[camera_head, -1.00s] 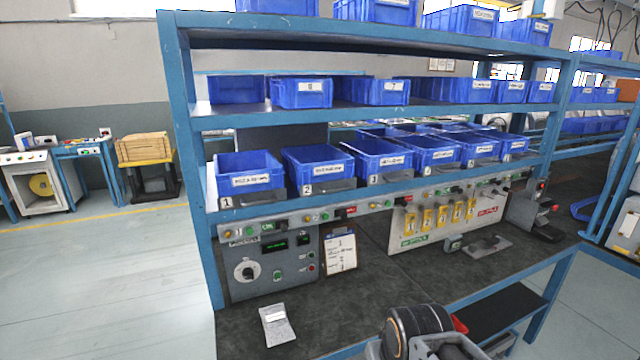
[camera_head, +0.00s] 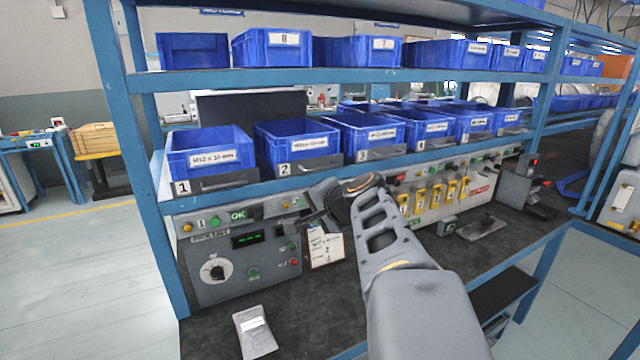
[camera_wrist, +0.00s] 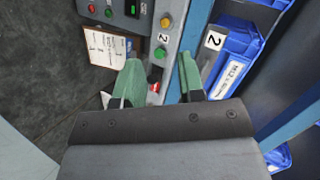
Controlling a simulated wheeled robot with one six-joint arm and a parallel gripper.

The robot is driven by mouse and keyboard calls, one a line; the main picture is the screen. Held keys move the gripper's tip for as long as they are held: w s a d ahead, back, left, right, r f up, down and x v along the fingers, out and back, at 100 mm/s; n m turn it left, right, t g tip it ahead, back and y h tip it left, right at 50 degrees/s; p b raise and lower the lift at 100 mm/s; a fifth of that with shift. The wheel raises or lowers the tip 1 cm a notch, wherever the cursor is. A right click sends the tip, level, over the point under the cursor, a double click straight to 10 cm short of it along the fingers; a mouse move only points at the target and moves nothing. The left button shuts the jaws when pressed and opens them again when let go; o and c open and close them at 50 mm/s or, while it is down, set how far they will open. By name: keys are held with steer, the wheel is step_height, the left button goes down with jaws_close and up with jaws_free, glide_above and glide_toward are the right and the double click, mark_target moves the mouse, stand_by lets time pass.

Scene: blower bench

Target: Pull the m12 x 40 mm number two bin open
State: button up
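The number two bin (camera_head: 297,148) is a blue open-topped bin with a white label on its front. It sits on the lower shelf in the head view, between bins one and three. A grey drawer front (camera_head: 306,168) with a handle and a white "2" plate lies below it. In the wrist view the bin (camera_wrist: 236,48) is at the upper right, turned sideways, its label partly readable as M12. My gripper (camera_wrist: 158,72) shows two green fingers, apart with nothing between them. The fingers are apart from the bin, to its left in the picture. In the head view they are mostly hidden behind my wrist.
Bin one (camera_head: 208,152) and bin three (camera_head: 365,133) stand close on either side. A blue shelf beam and a panel of knobs and buttons (camera_head: 245,250) lie below the bins. A clipboard (camera_head: 326,248) leans there. Another blue shelf (camera_head: 330,76) with bins is above.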

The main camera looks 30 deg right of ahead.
mark_target(323, 168)
steer(key=d+r+m+t+h+b, duration=0.25)
steer(key=d+r+m, duration=0.25)
steer(key=d, duration=0.5)
steer(key=shift+t+h, duration=0.25)
steer(key=shift+t, duration=0.1)
steer(key=p+x, duration=0.2)
steer(key=x, duration=0.9)
steer(key=shift+a+r, duration=0.15)
steer(key=shift+x, duration=0.95)
jaws_close()
